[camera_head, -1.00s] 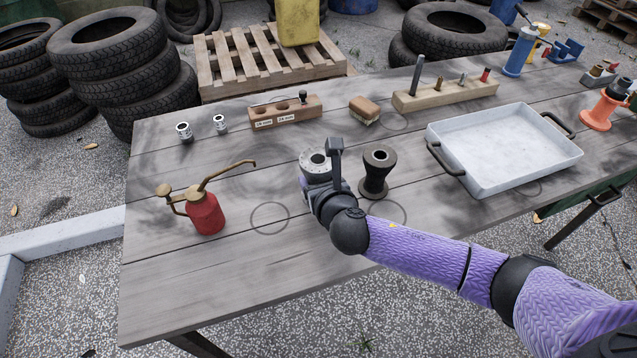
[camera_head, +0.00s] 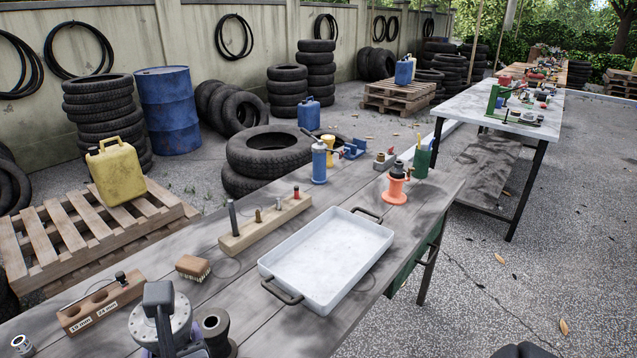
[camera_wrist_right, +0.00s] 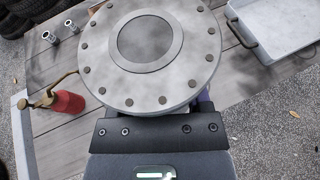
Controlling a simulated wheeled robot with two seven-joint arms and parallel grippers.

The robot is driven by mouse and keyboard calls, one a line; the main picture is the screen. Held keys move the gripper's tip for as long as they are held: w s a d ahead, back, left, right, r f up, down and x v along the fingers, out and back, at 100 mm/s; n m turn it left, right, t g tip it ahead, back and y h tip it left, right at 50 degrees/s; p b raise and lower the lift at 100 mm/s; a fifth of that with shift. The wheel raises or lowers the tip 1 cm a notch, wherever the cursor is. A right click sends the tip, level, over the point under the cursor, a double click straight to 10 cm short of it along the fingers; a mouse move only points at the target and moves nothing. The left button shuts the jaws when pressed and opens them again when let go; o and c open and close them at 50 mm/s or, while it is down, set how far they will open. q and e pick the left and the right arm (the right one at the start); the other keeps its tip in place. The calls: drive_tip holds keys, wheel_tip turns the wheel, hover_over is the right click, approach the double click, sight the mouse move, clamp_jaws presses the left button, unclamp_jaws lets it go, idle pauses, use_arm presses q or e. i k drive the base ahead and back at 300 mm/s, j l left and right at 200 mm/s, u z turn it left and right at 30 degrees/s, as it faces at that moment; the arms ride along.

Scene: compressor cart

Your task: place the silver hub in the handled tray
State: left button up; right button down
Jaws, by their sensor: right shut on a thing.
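The silver hub (camera_head: 148,324) is a round grey disc with bolts around its rim. My right gripper (camera_head: 165,318) is shut on it at the lower left of the head view. In the right wrist view the hub (camera_wrist_right: 148,55) fills the top middle, directly ahead of the gripper (camera_wrist_right: 155,118). It appears raised above the table. The handled tray (camera_head: 330,255) is white and empty, with dark handles at its two ends. It lies on the wooden table to the right of the gripper, and its corner shows in the right wrist view (camera_wrist_right: 268,22). My left gripper is not seen.
A dark spool (camera_head: 217,328) stands just right of the gripper. A socket block (camera_head: 100,303), a brush (camera_head: 193,268) and a wooden rack with pegs (camera_head: 265,225) stand behind. An orange spool (camera_head: 395,188) is beyond the tray. A red oil can (camera_wrist_right: 62,101) shows in the wrist view.

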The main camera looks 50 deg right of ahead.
sight(329, 257)
drive_tip(key=i+l, duration=0.1)
drive_tip(key=l, duration=1.95)
